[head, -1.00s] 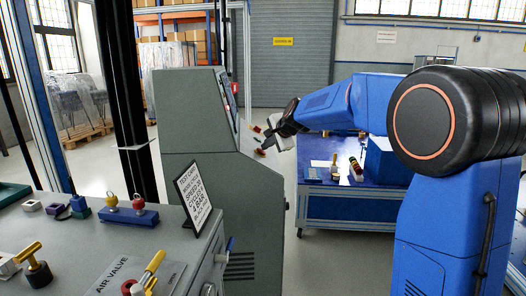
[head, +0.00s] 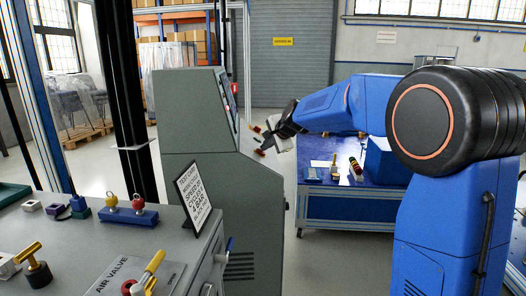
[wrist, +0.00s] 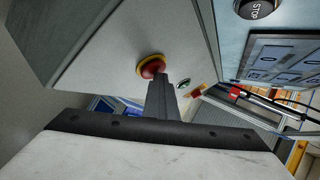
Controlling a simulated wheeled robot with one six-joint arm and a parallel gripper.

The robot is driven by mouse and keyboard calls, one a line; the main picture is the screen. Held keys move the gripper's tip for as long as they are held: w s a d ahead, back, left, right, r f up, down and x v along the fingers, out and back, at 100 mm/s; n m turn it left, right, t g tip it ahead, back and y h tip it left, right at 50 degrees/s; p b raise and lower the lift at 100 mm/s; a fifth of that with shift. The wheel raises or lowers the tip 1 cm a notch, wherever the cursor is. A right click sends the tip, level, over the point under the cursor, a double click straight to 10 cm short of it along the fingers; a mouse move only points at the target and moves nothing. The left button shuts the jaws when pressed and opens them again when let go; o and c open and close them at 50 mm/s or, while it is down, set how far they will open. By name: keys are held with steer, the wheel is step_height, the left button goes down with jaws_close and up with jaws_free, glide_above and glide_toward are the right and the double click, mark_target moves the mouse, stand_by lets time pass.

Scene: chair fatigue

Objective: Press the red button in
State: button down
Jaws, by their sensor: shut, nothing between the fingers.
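The red button (wrist: 151,66) is a round mushroom head on a yellow ring, set on the sloped panel of the grey cabinet (head: 225,175). In the head view the button (head: 259,152) is small, at the cabinet's right edge. My gripper (wrist: 159,80) is shut and empty. In the wrist view its dark fingertips overlap the lower right edge of the button head. In the head view my gripper (head: 266,145) is right beside the button. I cannot tell whether they touch. The fingers hide a small part of the button.
A red-and-yellow item (wrist: 200,90) and a small round fitting (wrist: 183,82) sit to the right of the button. A STOP button (wrist: 257,8) and keypad (wrist: 284,60) are on the upper panel. A blue workbench (head: 345,195) stands behind; a grey bench (head: 60,245) is at front left.

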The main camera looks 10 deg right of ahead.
steer(key=shift+a+f, duration=0.15)
steer(key=shift+f, duration=0.25)
steer(key=shift+d+r, duration=0.2)
steer(key=shift+r, duration=0.15)
steer(key=d+r, duration=0.3)
steer(key=r, duration=0.2)
steer(key=shift+s, duration=0.2)
stand_by(0.4)
steer(key=shift+d, duration=0.1)
steer(key=shift+r, duration=0.1)
steer(key=s+d+f+n+g+h, duration=0.1)
steer(key=s+f+n, duration=0.3)
steer(key=s, duration=1.4)
steer(key=s+d+f+n+g+h, duration=0.1)
steer(key=s+f+n, duration=0.4)
steer(key=s, duration=1.3)
steer(key=s+d+f+n+g+h, duration=0.1)
steer(key=s+d+f+n+g, duration=0.2)
steer(key=s+f, duration=0.7)
steer(key=s+n, duration=0.2)
steer(key=s, duration=0.7)
steer(key=shift+d+f, duration=0.35)
steer(key=shift+d, duration=0.05)
